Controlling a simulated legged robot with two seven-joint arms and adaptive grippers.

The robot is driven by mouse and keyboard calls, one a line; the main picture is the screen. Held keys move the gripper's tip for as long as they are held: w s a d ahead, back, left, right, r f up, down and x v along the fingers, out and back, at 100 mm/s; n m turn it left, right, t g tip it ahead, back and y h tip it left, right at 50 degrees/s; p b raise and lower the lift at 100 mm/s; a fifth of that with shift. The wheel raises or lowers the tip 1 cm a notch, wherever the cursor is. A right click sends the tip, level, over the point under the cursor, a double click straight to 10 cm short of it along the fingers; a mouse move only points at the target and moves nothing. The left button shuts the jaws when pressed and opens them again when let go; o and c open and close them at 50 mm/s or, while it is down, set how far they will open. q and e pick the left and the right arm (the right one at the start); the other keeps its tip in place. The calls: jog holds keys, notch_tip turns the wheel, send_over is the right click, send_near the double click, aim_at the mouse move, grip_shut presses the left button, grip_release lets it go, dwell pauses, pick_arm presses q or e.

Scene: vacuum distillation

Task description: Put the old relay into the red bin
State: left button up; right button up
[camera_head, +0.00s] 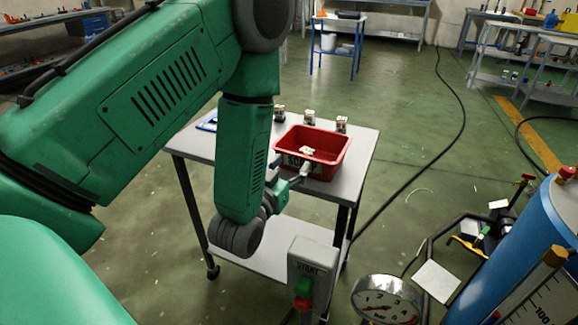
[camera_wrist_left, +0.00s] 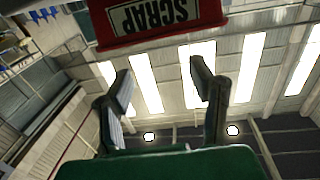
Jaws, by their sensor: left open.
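The red bin (camera_head: 335,160) stands on a grey cart. Its front wall and SCRAP label show upside down at the top of the left wrist view (camera_wrist_left: 205,30). A small white-topped relay (camera_head: 307,150) shows within the bin's outline, seemingly inside; whether it is the old one I cannot tell. My left gripper (camera_head: 290,172) is at the bin's near side, in front of the label and partly covering it. In the left wrist view its fingers (camera_wrist_left: 160,82) are spread with nothing between them. My right gripper is not in view.
Similar small relays stand behind the bin: one at left (camera_head: 279,114), one in the middle (camera_head: 310,117), one at right (camera_head: 341,124). A control box (camera_head: 312,268), a gauge (camera_head: 386,298) and a blue cylinder (camera_head: 525,245) are nearer me. Floor right of the cart is partly clear.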

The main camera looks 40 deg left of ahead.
pick_arm(q)
jog(key=s+d+f+m+g+h, duration=0.1)
jog(key=s+d+f+g+h, duration=0.1)
jog(key=s+f+g, duration=0.55)
jog(key=s+d+f+m+g+h, duration=0.1)
jog(key=s+d+f+g, duration=0.3)
jog(key=f, duration=0.7)
jog(key=s+f+g, duration=0.2)
jog(key=s+f, duration=0.1)
jog(key=s, duration=0.5)
jog(key=s+f+m+g, duration=0.1)
jog(key=s+f+g, duration=0.2)
jog(key=s, duration=0.6)
jog(key=shift+d+h, duration=0.4)
jog(key=shift+s, duration=0.1)
